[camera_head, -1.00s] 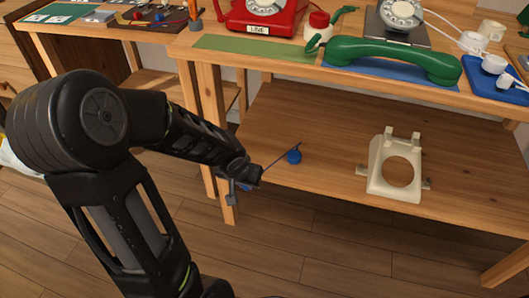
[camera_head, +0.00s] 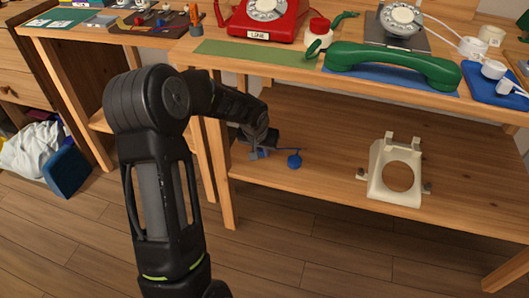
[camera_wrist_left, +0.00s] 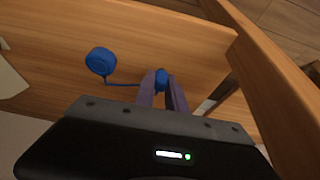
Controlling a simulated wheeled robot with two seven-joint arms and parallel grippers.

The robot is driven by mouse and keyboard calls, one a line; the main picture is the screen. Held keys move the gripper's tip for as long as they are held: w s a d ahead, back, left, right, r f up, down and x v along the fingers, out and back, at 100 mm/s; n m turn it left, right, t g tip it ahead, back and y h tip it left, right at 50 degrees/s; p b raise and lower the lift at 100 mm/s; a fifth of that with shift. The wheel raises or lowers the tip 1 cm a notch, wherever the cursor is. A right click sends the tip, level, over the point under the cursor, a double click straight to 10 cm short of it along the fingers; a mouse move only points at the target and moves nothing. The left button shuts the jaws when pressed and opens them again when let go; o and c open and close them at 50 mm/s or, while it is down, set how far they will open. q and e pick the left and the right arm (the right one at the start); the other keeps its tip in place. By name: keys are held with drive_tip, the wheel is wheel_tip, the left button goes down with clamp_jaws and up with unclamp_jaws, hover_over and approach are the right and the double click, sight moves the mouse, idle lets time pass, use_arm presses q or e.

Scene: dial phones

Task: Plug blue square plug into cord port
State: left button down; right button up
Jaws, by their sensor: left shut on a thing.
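My left gripper (camera_head: 259,153) is over the left end of the lower wooden shelf. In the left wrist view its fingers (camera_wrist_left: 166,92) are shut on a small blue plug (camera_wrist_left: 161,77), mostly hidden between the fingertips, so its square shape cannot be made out. A thin blue cord runs from the plug to a round blue piece (camera_wrist_left: 101,62), which lies on the shelf just right of the gripper in the head view (camera_head: 294,161). I cannot pick out the cord port in either view. My right gripper is not in view.
The lower shelf (camera_head: 320,125) is clear between the round blue piece and a cream phone shell (camera_head: 380,178). A table leg (camera_head: 219,175) stands close left of the gripper. Above are a red phone (camera_head: 262,18) and a green handset (camera_head: 395,65).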

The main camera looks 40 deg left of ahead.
sight(264, 160)
use_arm(q)
drive_tip(key=shift+w, duration=0.1)
drive_tip(key=shift+w+a+f+b, duration=0.1)
drive_tip(key=shift+w+a+b, duration=0.1)
drive_tip(key=shift+w, duration=0.35)
drive_tip(key=shift+w+a+b, duration=0.1)
drive_tip(key=shift+w+a, duration=0.1)
drive_tip(key=shift+w, duration=0.35)
drive_tip(key=shift+s+f+b, duration=0.15)
drive_tip(key=shift+f+b, duration=0.7)
drive_tip(key=shift+f, duration=0.6)
drive_tip(key=shift+f, duration=0.3)
drive_tip(key=c, duration=1.4)
unclamp_jaws()
drive_tip(key=shift+r, duration=0.1)
